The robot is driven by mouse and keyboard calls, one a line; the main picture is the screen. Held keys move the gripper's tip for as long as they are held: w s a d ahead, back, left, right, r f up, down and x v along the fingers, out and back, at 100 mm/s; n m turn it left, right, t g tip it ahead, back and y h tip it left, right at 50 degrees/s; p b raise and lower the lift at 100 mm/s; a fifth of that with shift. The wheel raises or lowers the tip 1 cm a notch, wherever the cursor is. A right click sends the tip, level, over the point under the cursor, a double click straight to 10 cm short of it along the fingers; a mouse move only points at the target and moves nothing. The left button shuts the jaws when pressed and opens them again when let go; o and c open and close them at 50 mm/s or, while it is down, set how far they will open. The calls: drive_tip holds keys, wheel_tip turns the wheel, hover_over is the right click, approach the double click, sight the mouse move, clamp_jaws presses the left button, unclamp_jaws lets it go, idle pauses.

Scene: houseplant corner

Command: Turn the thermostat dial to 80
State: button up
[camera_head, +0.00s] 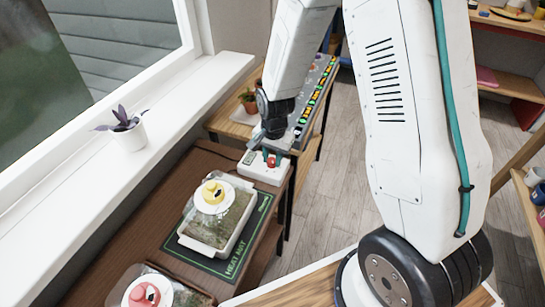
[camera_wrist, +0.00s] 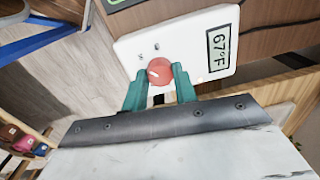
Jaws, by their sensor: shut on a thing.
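The thermostat is a white box (camera_wrist: 195,38) with a red round dial (camera_wrist: 159,72) and a small display (camera_wrist: 219,48) that reads 67°F in the wrist view. The dial has a pale pointer mark, and small dark print sits beside it on the box. My gripper (camera_wrist: 160,82) has its two teal fingers on either side of the dial, shut on it. In the head view the thermostat (camera_head: 262,170) sits at the far end of the brown table, with my gripper (camera_head: 271,156) over its dial.
A tray of soil (camera_head: 238,224) with a yellow-knobbed lid lies on a heat mat (camera_head: 187,252) nearer on the table. A red-knobbed lid (camera_head: 141,293) is in front. A long panel with coloured lights (camera_head: 318,88) and a potted plant (camera_head: 248,101) stand behind. A purple plant (camera_head: 124,127) is on the windowsill.

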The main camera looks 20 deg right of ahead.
sight(273, 160)
idle(0.3)
drive_tip(key=o, duration=1)
drive_tip(key=shift+r, duration=0.15)
wheel_tip(273, 160, up, 8)
drive_tip(key=shift+s+d+f, duration=0.1)
drive_tip(key=shift+f, duration=0.1)
drive_tip(key=shift+s, duration=0.1)
drive_tip(key=s+d+r+n, duration=0.1)
drive_tip(key=s+r+n, duration=0.2)
drive_tip(key=s+r, duration=0.4)
drive_tip(key=s+d+r+n, duration=0.1)
drive_tip(key=s+r+n, duration=0.2)
drive_tip(key=s+r, duration=0.5)
drive_tip(key=s+d+r+n, duration=0.1)
drive_tip(key=s+r+n, duration=0.2)
drive_tip(key=s+r, duration=0.4)
drive_tip(key=shift+s+r+n+t, duration=0.15)
drive_tip(key=shift+s+n+t, duration=0.25)
drive_tip(key=shift+s, duration=1.65)
